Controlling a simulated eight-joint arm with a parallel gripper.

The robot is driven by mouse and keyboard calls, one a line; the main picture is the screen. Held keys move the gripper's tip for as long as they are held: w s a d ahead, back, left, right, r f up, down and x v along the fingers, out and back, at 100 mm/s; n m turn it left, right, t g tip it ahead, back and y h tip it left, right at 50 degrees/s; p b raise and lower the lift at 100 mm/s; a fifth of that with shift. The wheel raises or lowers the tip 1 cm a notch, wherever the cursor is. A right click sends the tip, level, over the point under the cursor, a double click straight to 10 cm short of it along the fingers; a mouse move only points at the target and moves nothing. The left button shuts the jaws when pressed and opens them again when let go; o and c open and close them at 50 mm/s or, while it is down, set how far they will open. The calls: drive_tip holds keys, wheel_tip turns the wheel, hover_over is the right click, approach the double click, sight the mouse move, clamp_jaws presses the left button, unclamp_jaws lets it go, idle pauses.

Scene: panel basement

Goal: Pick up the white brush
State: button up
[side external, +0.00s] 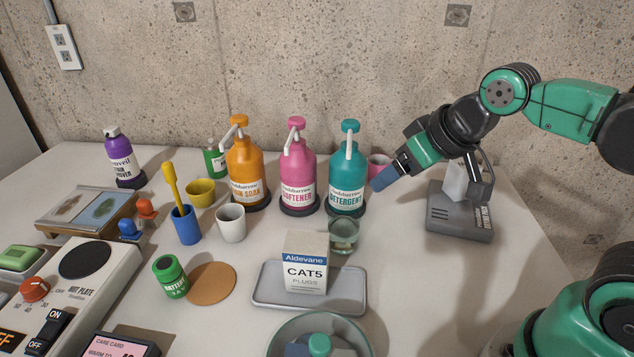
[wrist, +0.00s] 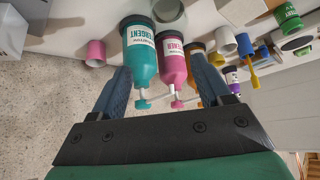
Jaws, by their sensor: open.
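I cannot make out a white brush in either view. A yellow-handled tool (side external: 171,185), perhaps a brush, stands in a blue cup (side external: 186,227) on the left of the table; its yellow handle also shows in the wrist view (wrist: 246,46). My gripper (side external: 384,180) is at the right of the teal detergent bottle, in the air, well away from that cup. In the wrist view its two blue fingers (wrist: 166,84) are spread with nothing held between them. The teal bottle (wrist: 140,52) and the pink bottle (wrist: 172,58) show between and beyond them.
Orange (side external: 246,170), pink (side external: 297,175) and teal (side external: 347,172) pump bottles stand along the back. A pink cup (side external: 379,165) is near my gripper. A boxed item (side external: 305,262) stands on a grey tray (side external: 268,292). A grey device (side external: 458,222) is at right. The right-front table is clear.

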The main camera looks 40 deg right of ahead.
wheel_tip(320, 180, up, 3)
drive_tip(key=w+d, duration=0.1)
drive_tip(key=m+t+h, duration=0.2)
drive_tip(key=m+h, duration=0.7)
hover_over(490, 159)
drive_tip(key=s+a, duration=0.1)
drive_tip(key=s, duration=0.1)
drive_tip(key=f, duration=0.2)
drive_tip(key=shift+g, duration=0.3)
drive_tip(key=f, duration=1.2)
drive_tip(key=shift+a+f, duration=0.15)
drive_tip(key=shift+a, duration=0.2)
drive_tip(key=shift+w+f, duration=0.1)
drive_tip(key=shift+f, duration=0.2)
drive_tip(key=shift+w+d+f, duration=0.2)
drive_tip(key=shift+d, duration=0.05)
drive_tip(key=shift+x, duration=2.35)
